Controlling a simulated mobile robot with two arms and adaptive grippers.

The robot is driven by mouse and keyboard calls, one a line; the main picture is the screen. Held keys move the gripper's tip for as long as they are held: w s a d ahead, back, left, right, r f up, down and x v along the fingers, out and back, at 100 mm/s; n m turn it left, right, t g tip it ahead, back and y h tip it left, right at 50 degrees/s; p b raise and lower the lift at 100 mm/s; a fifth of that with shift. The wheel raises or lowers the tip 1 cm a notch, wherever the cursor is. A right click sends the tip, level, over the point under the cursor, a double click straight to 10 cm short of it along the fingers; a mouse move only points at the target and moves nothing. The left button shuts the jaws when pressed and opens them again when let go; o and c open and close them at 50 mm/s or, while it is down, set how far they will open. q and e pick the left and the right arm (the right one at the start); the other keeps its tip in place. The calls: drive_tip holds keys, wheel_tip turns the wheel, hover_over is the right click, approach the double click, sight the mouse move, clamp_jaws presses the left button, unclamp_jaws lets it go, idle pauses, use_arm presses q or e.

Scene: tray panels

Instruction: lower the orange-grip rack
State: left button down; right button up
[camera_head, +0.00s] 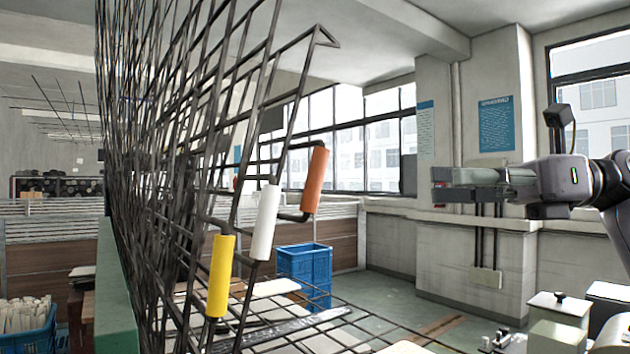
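The orange-grip rack is a tilted dark wire panel with an orange grip (315,180) on a bent handle at its right side. It stands raised, farthest right of the grips. A white grip (265,222) and a yellow grip (220,275) belong to other raised panels, nearer and lower to the left. The raised panels overlap, so their meshes are hard to separate. My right gripper (440,185) comes in from the right, well apart from the orange grip at about its height. Its finger pads look slightly apart, with nothing between them. My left gripper is out of view.
A flat wire panel (370,338) lies across the lower middle. A green post (115,290) stands at the left of the panels. Blue crates stand behind (305,268) and at lower left (28,325). Free air lies between the orange grip and my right gripper.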

sight(321, 181)
drive_tip(key=a+p, duration=0.2)
drive_tip(key=a, duration=0.3)
drive_tip(key=a+p, duration=0.1)
drive_tip(key=a, duration=0.5)
drive_tip(key=a+p, duration=0.2)
drive_tip(key=a, duration=0.3)
drive_tip(key=shift+s+a+p, duration=0.3)
drive_tip(key=shift+s, duration=0.05)
drive_tip(key=shift+s+a, duration=0.1)
drive_tip(key=shift+a, duration=0.35)
drive_tip(key=shift+d, duration=0.1)
clamp_jaws()
